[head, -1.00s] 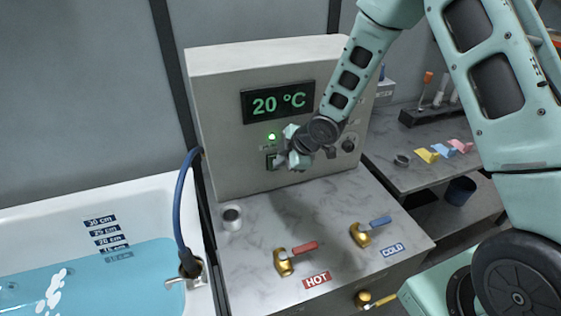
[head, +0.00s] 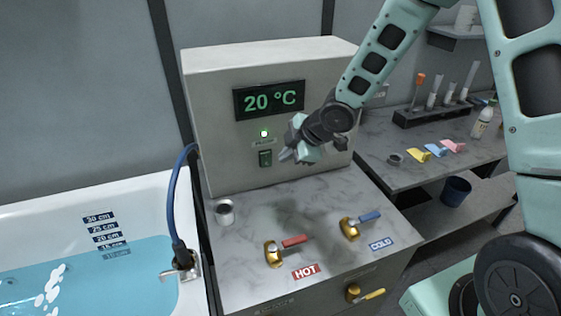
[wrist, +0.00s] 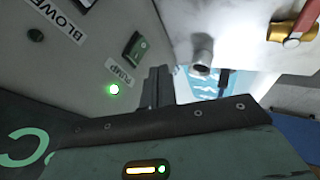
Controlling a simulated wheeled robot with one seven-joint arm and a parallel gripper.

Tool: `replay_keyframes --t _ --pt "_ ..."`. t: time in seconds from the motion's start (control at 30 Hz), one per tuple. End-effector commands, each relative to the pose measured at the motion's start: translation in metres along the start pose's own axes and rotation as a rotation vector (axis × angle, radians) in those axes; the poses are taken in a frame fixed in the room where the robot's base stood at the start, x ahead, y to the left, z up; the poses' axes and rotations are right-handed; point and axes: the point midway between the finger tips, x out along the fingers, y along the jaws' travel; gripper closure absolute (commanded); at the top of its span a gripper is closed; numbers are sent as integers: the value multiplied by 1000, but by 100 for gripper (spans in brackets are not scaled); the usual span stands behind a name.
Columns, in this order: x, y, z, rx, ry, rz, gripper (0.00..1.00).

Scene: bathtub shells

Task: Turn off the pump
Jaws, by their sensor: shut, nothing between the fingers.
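The pump's rocker switch (head: 265,158) is on the front of the pale control box, below a lit green lamp (head: 264,133). The wrist view shows the dark green switch (wrist: 136,50) beside the PUMP label (wrist: 120,73) and the glowing green lamp (wrist: 114,89). My gripper (head: 286,155) is shut and empty, just right of the switch in the head view and seemingly a little off the panel. Its closed fingers (wrist: 157,88) also show in the wrist view. The switch is not hidden; its exact tilt is hard to tell.
The box's display (head: 269,99) reads 20 °C. Below stand a small metal cup (head: 225,212), a red HOT lever (head: 294,240) and a blue COLD lever (head: 369,216). A blue hose (head: 173,200) runs to the water-filled tub (head: 60,205) at left. A side bench (head: 420,177) is at right.

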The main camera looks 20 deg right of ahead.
Motion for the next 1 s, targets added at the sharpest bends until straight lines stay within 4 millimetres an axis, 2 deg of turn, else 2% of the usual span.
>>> replay_keyframes --t 0.1,0.3,1.0 --pt "-21 3 0 1 -1 3 100" --pt "-41 3 0 1 -1 0 100" --pt "-45 -2 -4 10 -12 -6 100"
